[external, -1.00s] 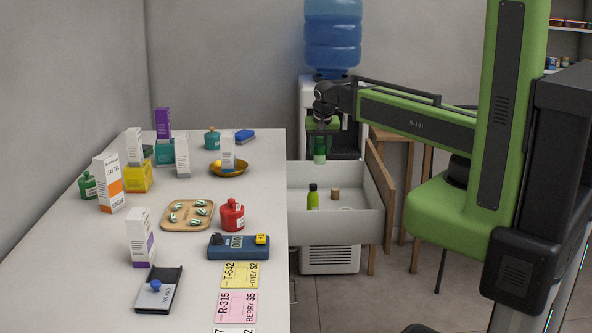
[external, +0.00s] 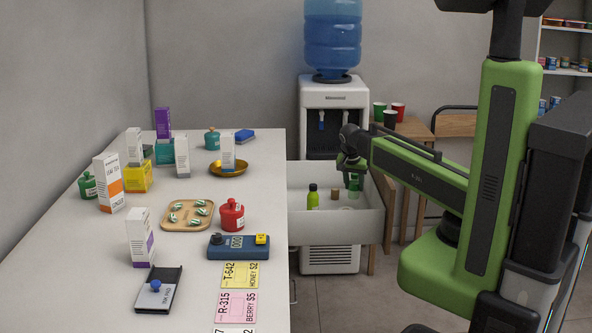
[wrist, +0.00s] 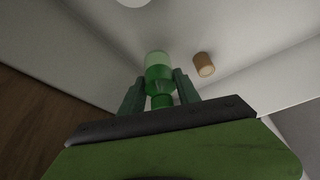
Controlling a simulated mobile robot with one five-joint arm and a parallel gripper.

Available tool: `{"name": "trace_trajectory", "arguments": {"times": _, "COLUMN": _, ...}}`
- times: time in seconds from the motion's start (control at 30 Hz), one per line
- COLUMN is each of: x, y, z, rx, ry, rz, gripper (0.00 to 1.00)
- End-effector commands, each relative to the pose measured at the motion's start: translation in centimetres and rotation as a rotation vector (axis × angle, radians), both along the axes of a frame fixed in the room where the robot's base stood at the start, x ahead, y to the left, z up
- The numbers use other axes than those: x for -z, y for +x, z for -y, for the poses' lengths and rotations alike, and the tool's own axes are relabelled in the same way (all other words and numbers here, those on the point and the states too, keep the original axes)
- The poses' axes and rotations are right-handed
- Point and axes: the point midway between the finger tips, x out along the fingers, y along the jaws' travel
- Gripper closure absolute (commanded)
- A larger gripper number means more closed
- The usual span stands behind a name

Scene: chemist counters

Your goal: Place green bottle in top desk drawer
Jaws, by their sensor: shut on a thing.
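The green bottle (external: 355,183) is held upright between the fingers of my gripper (external: 353,168), inside the right part of the open white drawer (external: 335,226). In the wrist view the bottle (wrist: 158,72) sits between the two fingers of my gripper (wrist: 160,92), with the drawer floor beyond it. I cannot tell whether its base touches the floor. The drawer stands pulled out beside the counter.
A lime bottle with a black cap (external: 312,198) and a small cork (external: 334,196) are in the drawer; the cork (wrist: 204,64) is close right of the held bottle in the wrist view. The white counter (external: 70,275) carries boxes, jars and a tray. A water cooler (external: 333,95) stands behind.

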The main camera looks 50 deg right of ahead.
Motion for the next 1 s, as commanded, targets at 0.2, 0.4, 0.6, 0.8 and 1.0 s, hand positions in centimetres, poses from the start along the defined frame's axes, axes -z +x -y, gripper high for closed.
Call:
{"name": "trace_trajectory", "arguments": {"times": 0.2, "x": 1.5, "y": 0.0, "z": 0.0, "rx": -0.001, "ry": 0.000, "rz": 0.000, "gripper": 1.00}}
{"name": "trace_trajectory", "arguments": {"times": 0.4, "x": 4.3, "y": 0.0, "z": 0.0, "rx": -0.001, "ry": 0.000, "rz": 0.000, "gripper": 1.00}}
{"name": "trace_trajectory", "arguments": {"times": 0.6, "x": 3.8, "y": 0.0, "z": 0.0, "rx": -0.001, "ry": 0.000, "rz": 0.000, "gripper": 1.00}}
{"name": "trace_trajectory", "arguments": {"times": 0.8, "x": 4.1, "y": 0.0, "z": 0.0, "rx": -0.001, "ry": 0.000, "rz": 0.000, "gripper": 0.55}}
{"name": "trace_trajectory", "arguments": {"times": 1.0, "x": 4.1, "y": 0.0, "z": 0.0, "rx": -0.001, "ry": 0.000, "rz": 0.000, "gripper": 0.40}}
